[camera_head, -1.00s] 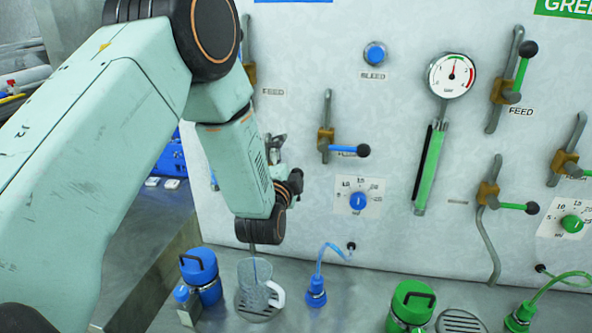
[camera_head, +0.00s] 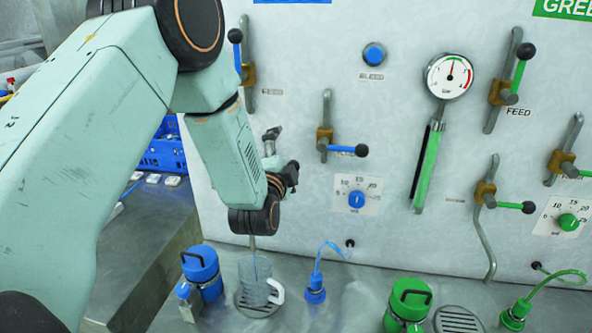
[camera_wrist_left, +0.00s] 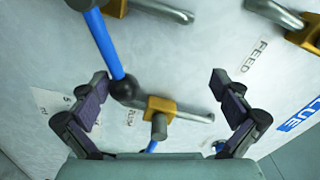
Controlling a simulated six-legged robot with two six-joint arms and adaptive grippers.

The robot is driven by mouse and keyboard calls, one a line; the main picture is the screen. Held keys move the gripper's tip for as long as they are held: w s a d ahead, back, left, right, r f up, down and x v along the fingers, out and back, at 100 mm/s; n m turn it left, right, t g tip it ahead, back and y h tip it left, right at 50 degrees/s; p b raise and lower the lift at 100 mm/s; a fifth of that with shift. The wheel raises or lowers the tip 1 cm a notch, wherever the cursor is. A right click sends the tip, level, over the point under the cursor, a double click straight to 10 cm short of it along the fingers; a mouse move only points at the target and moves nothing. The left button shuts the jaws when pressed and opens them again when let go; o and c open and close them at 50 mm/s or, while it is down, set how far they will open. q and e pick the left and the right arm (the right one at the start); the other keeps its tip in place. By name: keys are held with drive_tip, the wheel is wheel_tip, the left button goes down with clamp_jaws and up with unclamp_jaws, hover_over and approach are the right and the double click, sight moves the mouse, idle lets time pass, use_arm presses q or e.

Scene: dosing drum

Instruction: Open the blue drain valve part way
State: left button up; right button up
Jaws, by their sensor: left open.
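The blue drain valve's brass body (camera_wrist_left: 85,6) shows at the top left edge of the left wrist view. Its blue lever (camera_wrist_left: 105,45) runs down from there to a black ball (camera_wrist_left: 125,88). In the head view my left arm hides this valve; only its spout (camera_head: 253,243) shows, above a clear jug (camera_head: 255,280). My left gripper (camera_head: 284,150) is in front of the panel; it also shows in the left wrist view (camera_wrist_left: 160,82). It is open, with the ball appearing between its fingers, nearer the left one. Contact cannot be told. My right gripper is not in view.
The blue flush valve (camera_head: 325,140) is right of my left gripper, and the blue feed valve (camera_head: 247,73) is above it. A blue dial (camera_head: 356,199) is at lower right. A blue canister (camera_head: 201,268) stands beside the jug. Green valves (camera_head: 486,193) fill the panel's right.

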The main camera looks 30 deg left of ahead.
use_arm(q)
drive_tip(key=shift+a+r, duration=0.15)
drive_tip(key=shift+r, duration=0.05)
drive_tip(key=shift+s+a+r, duration=0.1)
drive_tip(key=shift+a+r, duration=0.15)
drive_tip(key=shift+r, duration=0.05)
idle(0.3)
drive_tip(key=shift+d+f+b, duration=0.25)
drive_tip(key=shift+f+b, duration=0.25)
drive_tip(key=shift+f, duration=0.25)
drive_tip(key=p+v, duration=0.1)
drive_tip(key=v, duration=0.8)
